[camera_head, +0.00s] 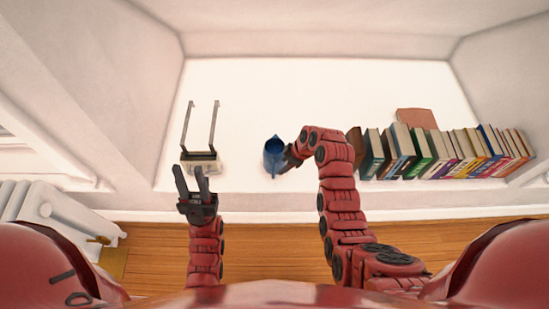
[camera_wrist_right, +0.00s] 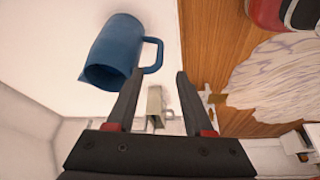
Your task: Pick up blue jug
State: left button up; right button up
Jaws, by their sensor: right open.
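A blue jug (camera_head: 273,155) stands on the white ledge in the middle of the head view. It also shows in the right wrist view (camera_wrist_right: 112,50), with its handle on the right side. My right gripper (camera_head: 285,164) is at the jug's right side in the head view, its fingers partly hidden. In the right wrist view my right gripper (camera_wrist_right: 155,90) is open, and the jug's handle lies just beyond its fingertips. I cannot tell if they touch. My left gripper (camera_head: 190,180) is open and empty, in front of the ledge at the left.
A row of books (camera_head: 440,152) stands on the ledge to the right, close to my right arm. A metal object with two upright bars (camera_head: 200,162) stands at the left. A white radiator (camera_head: 55,212) is at the far left. The ledge (camera_head: 300,90) behind the jug is clear.

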aim_at(273, 173)
jog(key=shift+b+x, duration=0.4)
jog(key=shift+x, duration=5.3)
jog(key=shift+d, duration=0.15)
grip_shut()
